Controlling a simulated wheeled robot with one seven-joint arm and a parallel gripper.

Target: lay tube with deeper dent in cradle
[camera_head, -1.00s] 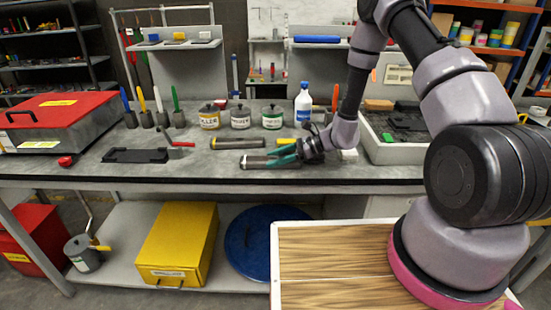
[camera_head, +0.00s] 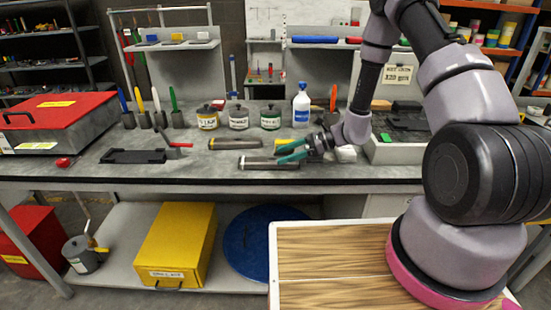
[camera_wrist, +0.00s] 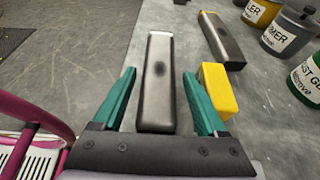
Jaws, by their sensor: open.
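Two grey metal tubes lie on the bench. The near tube (camera_head: 256,162) also shows in the wrist view (camera_wrist: 155,105), with a dark round dent on its upper face. The far tube (camera_head: 232,144) also shows in the wrist view (camera_wrist: 220,38); a dark patch is on it, but I cannot compare dent depths. My gripper (camera_head: 290,152) is open, its teal fingers on either side of the near tube in the wrist view (camera_wrist: 159,74), with gaps on both sides. A low black fixture (camera_head: 135,156), probably the cradle, lies empty to the left.
A yellow block (camera_wrist: 219,92) stands close beside my right finger in the wrist view. Labelled pots (camera_head: 239,118) and a white bottle (camera_head: 302,104) stand behind the tubes. A red-handled tool (camera_head: 176,144) lies by the black fixture. The bench's front edge (camera_head: 200,181) is near.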

